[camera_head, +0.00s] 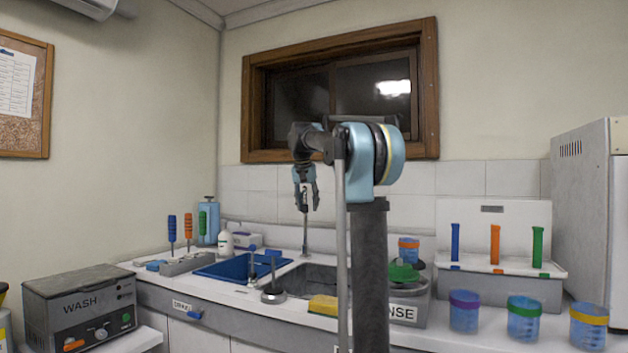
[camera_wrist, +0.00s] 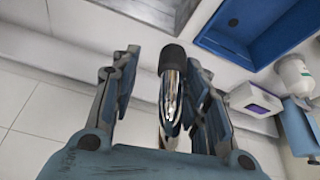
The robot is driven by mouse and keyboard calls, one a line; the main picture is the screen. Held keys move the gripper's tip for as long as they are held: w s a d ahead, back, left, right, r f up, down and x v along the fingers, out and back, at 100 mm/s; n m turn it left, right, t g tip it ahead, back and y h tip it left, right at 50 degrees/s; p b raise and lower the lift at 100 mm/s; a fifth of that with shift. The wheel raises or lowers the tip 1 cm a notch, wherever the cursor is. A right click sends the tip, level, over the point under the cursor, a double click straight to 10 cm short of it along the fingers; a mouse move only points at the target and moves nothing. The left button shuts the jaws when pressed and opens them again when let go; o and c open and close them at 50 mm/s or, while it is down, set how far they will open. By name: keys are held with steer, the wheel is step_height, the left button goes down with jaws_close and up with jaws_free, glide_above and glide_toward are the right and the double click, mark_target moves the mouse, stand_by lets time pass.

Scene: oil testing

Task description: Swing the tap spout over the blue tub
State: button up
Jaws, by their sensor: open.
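The tap (camera_head: 305,238) rises from the counter behind the sink in the head view, and its upper part meets my gripper (camera_head: 306,206). My gripper points down with its fingers apart. In the wrist view, the chrome spout with a dark tip (camera_wrist: 173,88) shows between the two open fingers of my gripper (camera_wrist: 165,65), closer to the right one. I cannot tell whether either finger touches it. The blue tub (camera_head: 225,270) lies to the left of the tap in the head view. It also shows at the upper right of the wrist view (camera_wrist: 235,42).
The sink (camera_head: 318,281) is right of the tub, with a yellow sponge (camera_head: 323,305) on its front edge. A white bottle (camera_head: 225,241) and a blue canister (camera_head: 208,222) stand behind the tub. Several lidded cups and a tube rack (camera_head: 500,283) occupy the right.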

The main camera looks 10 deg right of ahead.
steer(key=s+d+r+n, duration=0.2)
steer(key=s+r, duration=0.2)
steer(key=r, duration=0.6)
steer(key=shift+d+r+y, duration=0.15)
steer(key=shift+r+y, duration=0.05)
steer(key=shift+y, duration=0.1)
